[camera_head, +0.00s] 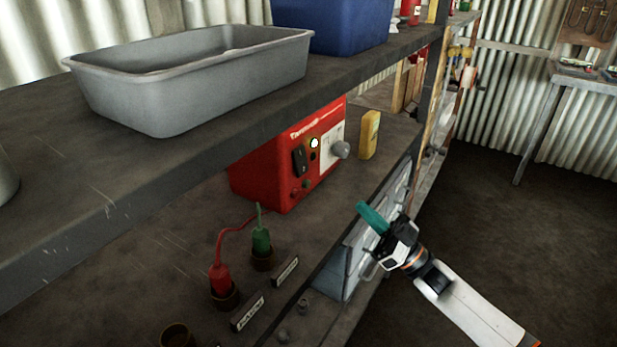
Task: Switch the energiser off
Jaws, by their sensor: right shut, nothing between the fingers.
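The red energiser (262,168) stands on the lower shelf, under the upper shelf. Its front carries a black rocker switch (299,161), a bright lamp (314,143) and a grey knob (341,150) on a white panel. Which way the switch is set is too small to tell. My right gripper (372,216), with teal fingers, is shut and empty. It is to the right of and below the energiser in the picture, near the lower shelf's front edge, apart from the switch. My left gripper is not in view.
A red plug (219,279) and a green plug (261,239) stand in round holders on the lower shelf (180,255). A yellow object (369,134) stands right of the energiser. The upper shelf (60,200) overhangs, bearing a grey tub (190,90) and a blue bin (335,25).

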